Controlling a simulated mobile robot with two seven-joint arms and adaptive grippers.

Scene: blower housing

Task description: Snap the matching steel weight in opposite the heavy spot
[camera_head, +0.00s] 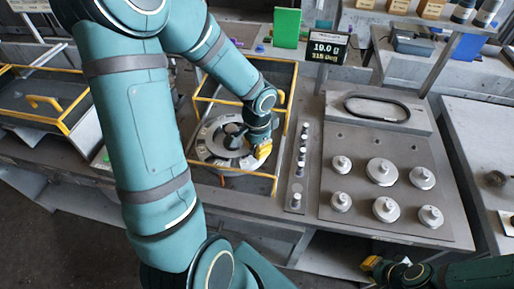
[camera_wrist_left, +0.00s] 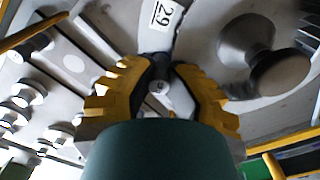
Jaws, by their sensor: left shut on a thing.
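The display (camera_head: 326,47) reads 19.0 g, with an angle line below that looks like 315 deg. The round grey rotor (camera_head: 208,148) sits inside a yellow-railed frame. My left gripper (camera_head: 262,150) is low over the rotor's right rim. In the left wrist view, its yellow fingers (camera_wrist_left: 162,72) are shut on a small steel weight (camera_wrist_left: 159,88), beside a rim label that looks like 29. Whether the weight is seated cannot be seen. A strip of small steel weights (camera_head: 301,152) stands right of the frame. My right gripper (camera_head: 370,263) is at the lower right, its opening unclear.
A grey panel (camera_head: 360,215) with several large knobbed steel pieces and a black ring (camera_head: 377,96) lies to the right. A rotor knob (camera_wrist_left: 262,55) stands close to the left gripper. Yellow rails (camera_head: 236,171) border the rotor. A green block (camera_head: 286,28) stands behind.

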